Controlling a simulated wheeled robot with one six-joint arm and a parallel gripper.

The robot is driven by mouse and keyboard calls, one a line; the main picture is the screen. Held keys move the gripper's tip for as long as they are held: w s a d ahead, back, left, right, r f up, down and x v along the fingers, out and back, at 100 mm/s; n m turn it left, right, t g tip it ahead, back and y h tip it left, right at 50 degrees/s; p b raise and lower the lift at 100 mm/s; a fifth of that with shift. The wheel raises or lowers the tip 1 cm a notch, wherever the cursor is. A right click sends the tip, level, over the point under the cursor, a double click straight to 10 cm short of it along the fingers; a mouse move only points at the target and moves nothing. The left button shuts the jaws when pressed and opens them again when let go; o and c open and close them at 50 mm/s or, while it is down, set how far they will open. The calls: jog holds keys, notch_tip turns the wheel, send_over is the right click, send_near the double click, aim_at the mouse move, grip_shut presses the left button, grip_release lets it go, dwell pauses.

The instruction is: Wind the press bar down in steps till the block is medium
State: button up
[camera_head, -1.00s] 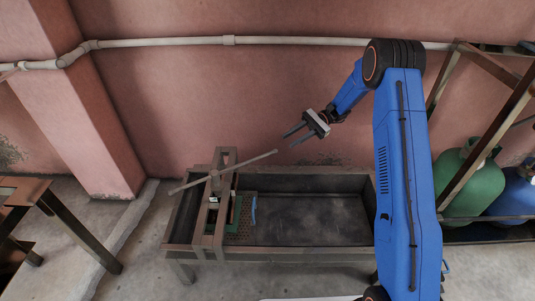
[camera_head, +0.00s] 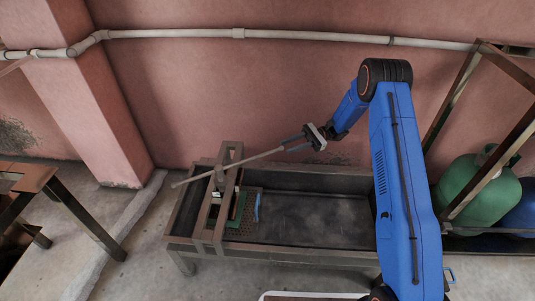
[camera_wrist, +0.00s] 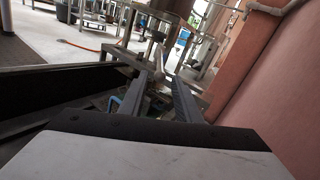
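The press bar (camera_head: 232,167) is a long thin rod, slanted from lower left to upper right across the top of the brown press frame (camera_head: 226,152). My gripper (camera_head: 284,143) is at the bar's right end, its fingers pointing left. The fingers stand apart, with the bar end at or between their tips; I cannot tell whether they touch it. In the wrist view the two fingers (camera_wrist: 158,82) show a gap between them. Under the frame, a green part (camera_head: 239,205) sits on a perforated plate (camera_head: 245,222). The block itself is hidden or not distinguishable.
The press stands in the left part of a long dark metal trough (camera_head: 310,250); its right part is empty. A pink wall and a pale pipe (camera_head: 240,34) run behind. A brown table (camera_head: 28,178) stands left. A green cylinder (camera_head: 475,185) is in a rack at right.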

aim_at(267, 153)
jog(key=x, duration=1.1)
grip_shut()
